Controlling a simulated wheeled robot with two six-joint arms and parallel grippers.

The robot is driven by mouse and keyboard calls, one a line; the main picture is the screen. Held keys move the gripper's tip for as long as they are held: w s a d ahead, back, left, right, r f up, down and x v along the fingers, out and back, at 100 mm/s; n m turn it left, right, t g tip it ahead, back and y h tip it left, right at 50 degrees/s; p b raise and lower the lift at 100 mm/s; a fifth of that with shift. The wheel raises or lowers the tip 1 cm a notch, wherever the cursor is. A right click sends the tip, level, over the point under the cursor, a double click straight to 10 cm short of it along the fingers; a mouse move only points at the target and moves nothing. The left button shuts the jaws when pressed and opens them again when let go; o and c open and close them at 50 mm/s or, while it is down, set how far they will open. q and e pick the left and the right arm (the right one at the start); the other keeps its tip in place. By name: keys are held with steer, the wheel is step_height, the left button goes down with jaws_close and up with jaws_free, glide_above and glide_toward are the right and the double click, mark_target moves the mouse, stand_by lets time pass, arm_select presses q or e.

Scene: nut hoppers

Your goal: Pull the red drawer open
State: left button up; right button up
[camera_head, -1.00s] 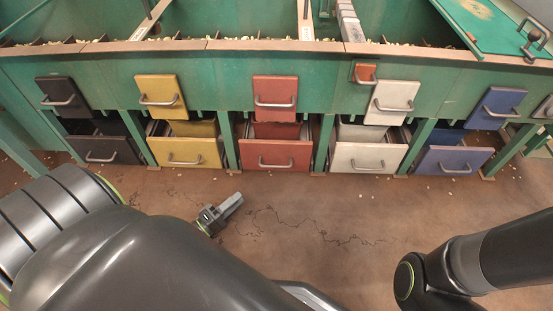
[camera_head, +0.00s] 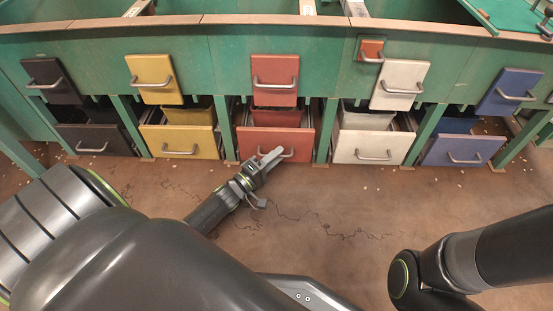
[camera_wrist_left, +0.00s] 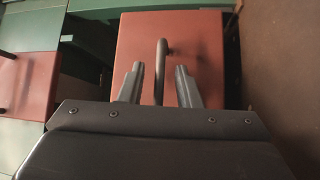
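The red drawer (camera_head: 300,143) is in the lower row, in the middle of the green hopper unit in the head view. It has a grey bar handle (camera_head: 277,155), and its front fills the centre of the left wrist view (camera_wrist_left: 190,45). My left gripper (camera_head: 272,158) is at the handle. In the left wrist view its two fingers (camera_wrist_left: 158,85) are apart, with the handle bar (camera_wrist_left: 160,72) between them and a gap on each side. My right arm shows at the lower right, but its gripper is out of view.
A red panel (camera_head: 275,80) with a handle sits above the drawer. A yellow drawer (camera_head: 180,147) is to the left and a white drawer (camera_head: 372,148) to the right. Green posts stand between the drawers. The brown floor (camera_head: 330,205) in front is clear apart from cracks and small crumbs.

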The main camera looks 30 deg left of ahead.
arm_select(q)
steer(key=shift+w+d, duration=0.1)
steer(key=shift+w, duration=0.15)
jaws_close()
steer(key=shift+s, duration=0.1)
